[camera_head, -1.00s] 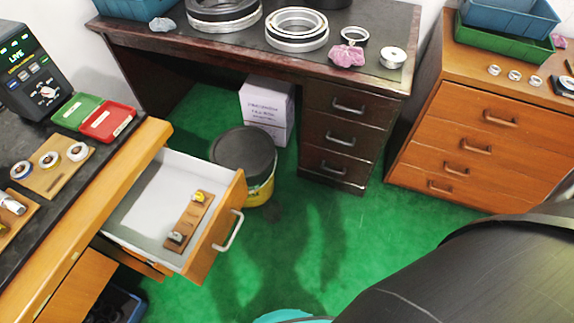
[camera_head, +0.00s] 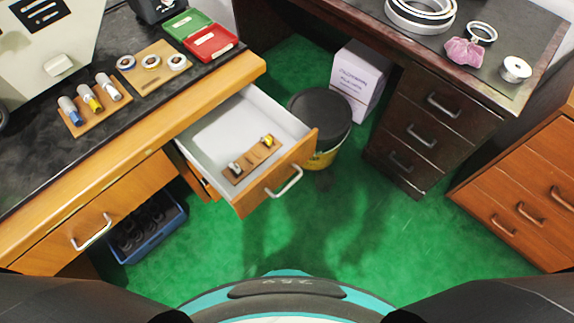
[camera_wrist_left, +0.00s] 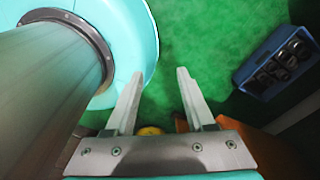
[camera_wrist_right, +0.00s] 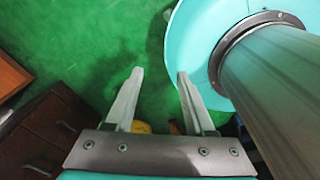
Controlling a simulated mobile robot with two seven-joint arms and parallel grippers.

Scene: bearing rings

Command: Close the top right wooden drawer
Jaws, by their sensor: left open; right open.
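The open wooden drawer (camera_head: 243,200) juts out from the right end of the left workbench in the head view. It has a light wood front, a silver bar handle (camera_head: 285,182) and a white inside. A small wooden holder (camera_head: 252,160) with yellow and silver pieces lies in it. My left gripper (camera_wrist_left: 157,75) is open and empty over the green floor in the left wrist view. My right gripper (camera_wrist_right: 160,75) is open and empty over the floor in the right wrist view. Neither gripper shows in the head view, and neither touches the drawer.
A black-lidded yellow bucket (camera_head: 320,110) stands right behind the drawer. A white box (camera_head: 362,80) and dark desk (camera_head: 430,125) lie beyond. A blue crate (camera_head: 150,232) sits under the bench. A second, closed drawer (camera_head: 110,215) is at left. Green floor before the drawer is clear.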

